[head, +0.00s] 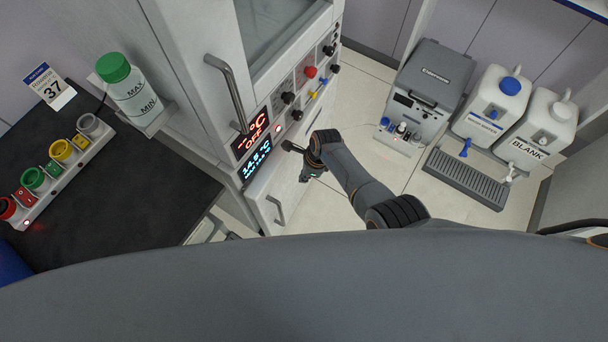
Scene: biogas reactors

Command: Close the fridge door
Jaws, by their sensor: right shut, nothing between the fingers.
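The tall pale grey cabinet (186,78) stands left of centre, with a long grey handle (229,92) on its upper front. Below its red and blue temperature displays is a lower front panel (290,190) with a smaller handle (276,209). I take the fridge door to be one of these fronts; I cannot tell which, or how far it is open. My right gripper (306,174) is small in view, shut and empty, beside the lower front, right of the displays. I cannot tell whether it touches the panel. My left gripper is out of view.
A black bench (130,200) on the left holds a row of coloured buttons (60,165). A green-capped bottle (128,84) sits beside the cabinet. A grey machine (428,88) and two white canisters (492,105) stand at right. Tiled floor (365,110) is clear between.

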